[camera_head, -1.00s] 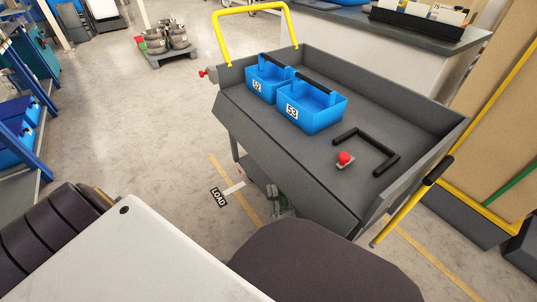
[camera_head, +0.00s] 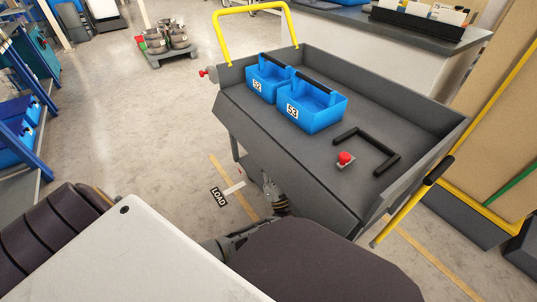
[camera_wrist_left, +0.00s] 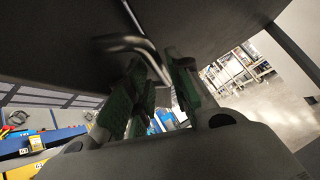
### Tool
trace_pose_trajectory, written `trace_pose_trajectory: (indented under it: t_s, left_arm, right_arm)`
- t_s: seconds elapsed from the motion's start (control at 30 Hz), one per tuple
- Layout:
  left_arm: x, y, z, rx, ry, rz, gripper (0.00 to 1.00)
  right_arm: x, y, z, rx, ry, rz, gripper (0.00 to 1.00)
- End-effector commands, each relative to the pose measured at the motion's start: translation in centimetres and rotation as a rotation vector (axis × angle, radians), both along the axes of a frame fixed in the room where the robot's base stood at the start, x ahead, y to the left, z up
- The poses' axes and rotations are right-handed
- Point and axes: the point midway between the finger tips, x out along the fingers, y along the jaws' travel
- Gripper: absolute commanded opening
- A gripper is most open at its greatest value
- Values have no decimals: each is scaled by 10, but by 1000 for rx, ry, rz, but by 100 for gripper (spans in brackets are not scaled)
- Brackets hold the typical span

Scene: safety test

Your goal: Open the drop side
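The grey cart (camera_head: 345,112) stands in front of me in the head view. Its near side panel, the drop side (camera_head: 280,150), slopes outward and down from the bed's near edge and does not hide the boxes. My left gripper (camera_head: 270,187) is below this panel in the head view, its arm partly hidden by my own body. In the left wrist view, the green-padded fingers of my left gripper (camera_wrist_left: 168,85) stand apart beneath a dark surface. A bent metal rod (camera_wrist_left: 125,43) reaches down close to the fingers; I cannot tell whether they touch it. My right gripper is not in view.
Blue boxes 52 (camera_head: 266,82) and 53 (camera_head: 310,106) stand on the bed. A red button (camera_head: 345,158) and a black angled bar (camera_head: 376,148) are nearer the right end. A yellow push handle (camera_head: 247,12) rises behind. Free floor (camera_head: 140,120) lies left.

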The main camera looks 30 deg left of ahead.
Motion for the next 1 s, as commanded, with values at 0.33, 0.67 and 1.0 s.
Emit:
trace_pose_trajectory:
  t_s: [0.33,0.67,1.0]
  left_arm:
    - [14,17,20,0,0,0,21]
    - [16,18,22,0,0,0,21]
    - [15,18,21,0,0,0,0]
  right_arm:
    - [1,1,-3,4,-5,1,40]
    - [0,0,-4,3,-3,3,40]
    - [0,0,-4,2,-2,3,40]
